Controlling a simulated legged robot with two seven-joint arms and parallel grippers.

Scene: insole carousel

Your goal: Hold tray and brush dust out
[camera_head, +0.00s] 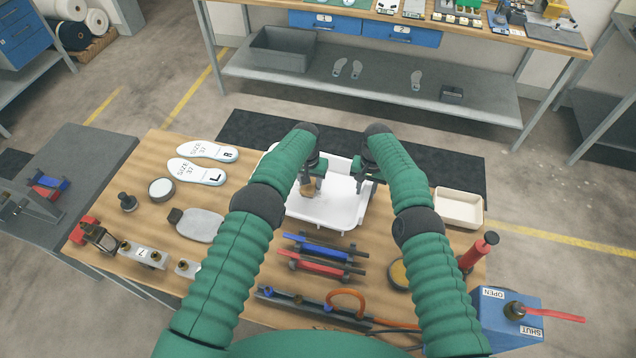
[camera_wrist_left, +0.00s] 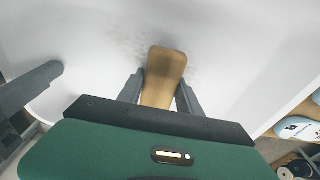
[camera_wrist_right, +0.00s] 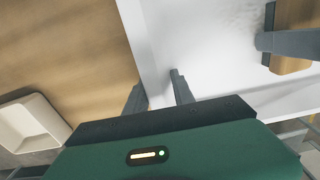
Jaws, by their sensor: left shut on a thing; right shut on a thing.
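The white tray (camera_head: 345,211) lies on the wooden bench, and its pale floor also fills most of the left wrist view (camera_wrist_left: 245,60). My left gripper (camera_head: 311,182) is over the tray and shut on a brush (camera_head: 307,190). Its wooden body shows between the fingers (camera_wrist_left: 163,75); the bristles are hidden. A faint grey patch of dust (camera_wrist_left: 138,42) lies on the tray floor just ahead of the brush. My right gripper (camera_head: 362,180) is at the tray's right side, shut on its wall, which runs between the fingers in the right wrist view (camera_wrist_right: 155,62).
Two insoles (camera_head: 205,150) lie at the bench's back left. A cream bin (camera_head: 459,207) stands to the right of the tray. Blue and red bar tools (camera_head: 318,247) lie in front of it. A blue valve box (camera_head: 505,318) stands at the front right.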

